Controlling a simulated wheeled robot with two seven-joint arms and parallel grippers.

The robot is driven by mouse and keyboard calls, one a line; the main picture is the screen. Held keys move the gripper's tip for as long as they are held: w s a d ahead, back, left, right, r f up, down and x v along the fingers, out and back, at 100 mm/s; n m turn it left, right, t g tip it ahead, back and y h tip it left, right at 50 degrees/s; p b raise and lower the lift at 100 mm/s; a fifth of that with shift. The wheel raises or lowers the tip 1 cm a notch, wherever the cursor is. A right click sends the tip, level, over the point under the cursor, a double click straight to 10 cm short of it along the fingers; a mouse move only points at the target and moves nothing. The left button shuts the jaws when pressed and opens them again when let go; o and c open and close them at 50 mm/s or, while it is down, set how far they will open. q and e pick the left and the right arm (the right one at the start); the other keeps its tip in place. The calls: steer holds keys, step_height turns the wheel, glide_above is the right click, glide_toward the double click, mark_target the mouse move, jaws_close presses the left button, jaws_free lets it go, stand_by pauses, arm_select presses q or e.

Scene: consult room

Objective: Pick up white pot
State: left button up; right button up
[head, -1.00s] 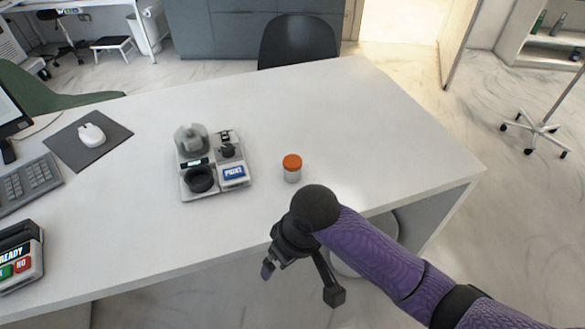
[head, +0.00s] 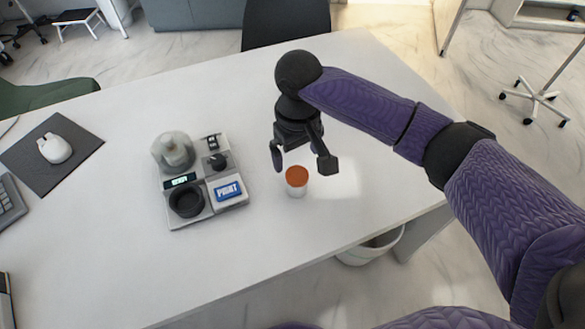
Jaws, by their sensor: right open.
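The white pot (head: 297,190) is a small round jar with an orange lid. It stands upright on the white desk in the head view, right of the grey device. My right gripper (head: 301,162) points down just above and behind the pot in the picture, with its fingers spread apart. It is open and empty, and I cannot tell the exact height gap to the lid. My left gripper is out of view.
The grey device (head: 205,200) with a glass dome, a black cup and a blue PRINT button stands left of the pot. A mouse (head: 54,148) lies on a dark mat (head: 30,170). The desk (head: 120,235) is clear around the pot's right side. A black chair (head: 285,22) stands behind.

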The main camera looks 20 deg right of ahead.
mark_target(297, 174)
steer(key=f+b, duration=0.1)
steer(key=f, duration=0.2)
steer(key=f+b, duration=0.3)
steer(key=f, duration=0.2)
steer(key=shift+s+f, duration=0.3)
steer(key=shift+s, duration=0.1)
steer(key=shift+f, duration=0.1)
steer(key=shift+r, duration=0.2)
steer(key=c, duration=1.2)
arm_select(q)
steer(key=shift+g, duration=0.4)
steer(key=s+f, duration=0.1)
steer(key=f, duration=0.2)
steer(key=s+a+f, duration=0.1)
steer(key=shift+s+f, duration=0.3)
arm_select(e)
steer(key=shift+c, duration=0.3)
